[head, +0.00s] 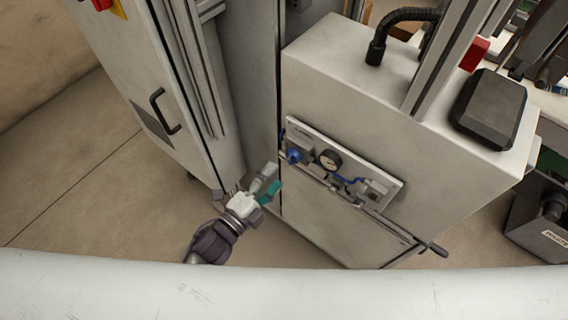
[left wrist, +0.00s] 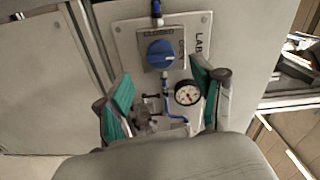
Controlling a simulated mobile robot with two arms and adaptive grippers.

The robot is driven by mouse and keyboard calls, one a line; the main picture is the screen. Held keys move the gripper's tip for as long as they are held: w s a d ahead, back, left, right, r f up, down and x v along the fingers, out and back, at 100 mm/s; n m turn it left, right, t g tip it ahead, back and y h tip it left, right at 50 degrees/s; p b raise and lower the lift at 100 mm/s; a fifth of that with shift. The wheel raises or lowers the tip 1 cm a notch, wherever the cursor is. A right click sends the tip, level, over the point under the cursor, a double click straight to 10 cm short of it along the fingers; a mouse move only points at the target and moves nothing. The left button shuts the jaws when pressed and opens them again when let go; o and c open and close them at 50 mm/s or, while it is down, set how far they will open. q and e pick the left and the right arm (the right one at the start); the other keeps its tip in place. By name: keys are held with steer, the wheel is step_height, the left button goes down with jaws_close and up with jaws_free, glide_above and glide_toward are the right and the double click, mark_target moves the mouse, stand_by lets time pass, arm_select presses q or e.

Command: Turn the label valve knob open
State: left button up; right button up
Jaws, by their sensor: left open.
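The blue valve knob (head: 293,156) sits at the left end of a pale panel (head: 325,143) on the front of a white cabinet. In the left wrist view the knob (left wrist: 160,53) is on a grey plate, with "CLOSED" above it and lettering to its right, partly unclear. A small pale mark shows on the knob's right side. My left gripper (head: 273,180) is open and empty, just left of and below the knob, apart from it. In the left wrist view its teal-padded fingers (left wrist: 162,95) are spread below the knob. My right gripper is not in view.
A round gauge (head: 330,159) with blue tubing is right of the knob. A rail (head: 345,198) with a handle (head: 437,249) runs below the panel. A tall cabinet with a black handle (head: 165,111) stands left. Floor is open at lower left.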

arm_select(q)
steer(key=v, duration=0.6)
steer(key=shift+w, duration=0.1)
stand_by(0.3)
steer(key=s+a+f+n+g+y, duration=0.2)
steer(key=a+f+n, duration=0.15)
steer(key=f, duration=0.55)
steer(key=s+a+f+n+g+y, duration=0.1)
steer(key=a+f+n+y, duration=0.25)
steer(key=f, duration=0.45)
steer(key=s+a+f+n+g+y, duration=0.2)
steer(key=a+f+n, duration=0.15)
steer(key=f, duration=0.55)
steer(key=s+a+f+n+g+y, duration=0.1)
steer(key=s+f+n+g, duration=0.3)
steer(key=s+f, duration=0.4)
steer(key=s+a+f+n+g+y, duration=0.2)
steer(key=s+a+f+n+g, duration=0.2)
steer(key=s+f, duration=0.5)
steer(key=s+n, duration=0.2)
steer(key=s, duration=0.5)
steer(key=shift+s+a+g, duration=0.25)
steer(key=shift+g, duration=0.05)
steer(key=shift+f, duration=0.1)
